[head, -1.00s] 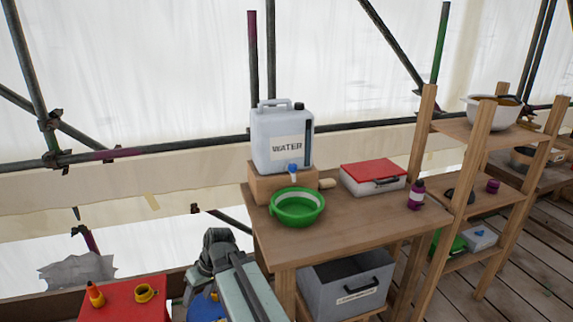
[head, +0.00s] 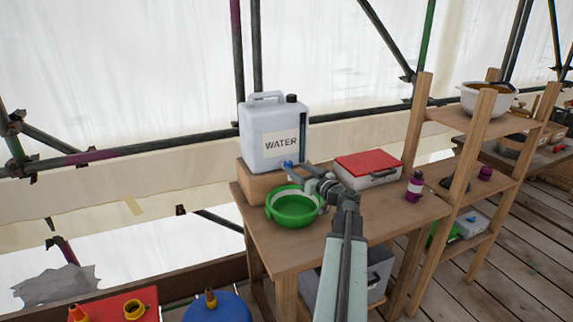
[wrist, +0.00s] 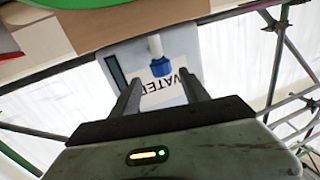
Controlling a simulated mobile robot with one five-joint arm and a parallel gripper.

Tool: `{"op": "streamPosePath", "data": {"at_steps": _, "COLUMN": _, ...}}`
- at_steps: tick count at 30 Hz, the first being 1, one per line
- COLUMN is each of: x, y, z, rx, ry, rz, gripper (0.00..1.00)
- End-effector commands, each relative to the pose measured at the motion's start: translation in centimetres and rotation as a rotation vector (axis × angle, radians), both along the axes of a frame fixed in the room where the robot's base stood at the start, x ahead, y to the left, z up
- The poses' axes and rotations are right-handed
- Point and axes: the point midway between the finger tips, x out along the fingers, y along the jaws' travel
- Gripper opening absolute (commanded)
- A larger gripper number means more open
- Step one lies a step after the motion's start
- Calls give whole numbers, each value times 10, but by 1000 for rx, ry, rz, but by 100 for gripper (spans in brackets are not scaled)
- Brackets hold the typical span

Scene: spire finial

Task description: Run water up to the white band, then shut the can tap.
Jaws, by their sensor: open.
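The white water can (head: 262,138), labelled WATER, stands on a wooden block (head: 262,184) on the bench. Its blue tap (head: 288,164) is low on the front. In the wrist view, the blue tap handle (wrist: 161,67) and its white spout lie between and just beyond my fingertips. My gripper (head: 296,171) is open around the line to the tap; I cannot tell whether it touches. The green bowl (head: 285,222) sits below the tap, with a pale band inside its wall. I see no clear stream, and the water level in the bowl cannot be told.
A red-lidded box (head: 367,166) and a purple bottle (head: 415,187) stand right of my arm. A wooden shelf (head: 418,120) rises at the bench's right end. A grey bin (head: 380,272) is underneath. A red surface (head: 100,309) and blue drum (head: 215,308) are lower left.

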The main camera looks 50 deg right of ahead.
Motion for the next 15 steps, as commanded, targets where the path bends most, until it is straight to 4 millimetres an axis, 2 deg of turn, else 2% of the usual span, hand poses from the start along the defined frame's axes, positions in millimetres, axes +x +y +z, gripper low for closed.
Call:
{"op": "streamPosePath", "data": {"at_steps": 3, "x": 26, "y": -4, "z": 0, "rx": 0, "ry": 1, "rz": 5, "gripper": 53}}
{"op": "streamPosePath", "data": {"at_steps": 8, "x": 54, "y": -7, "z": 0, "rx": 0, "ry": 1, "rz": 6, "gripper": 53}}
{"op": "streamPosePath", "data": {"at_steps": 15, "x": 60, "y": -6, "z": 0, "rx": 1, "ry": 1, "rz": 5, "gripper": 53}}
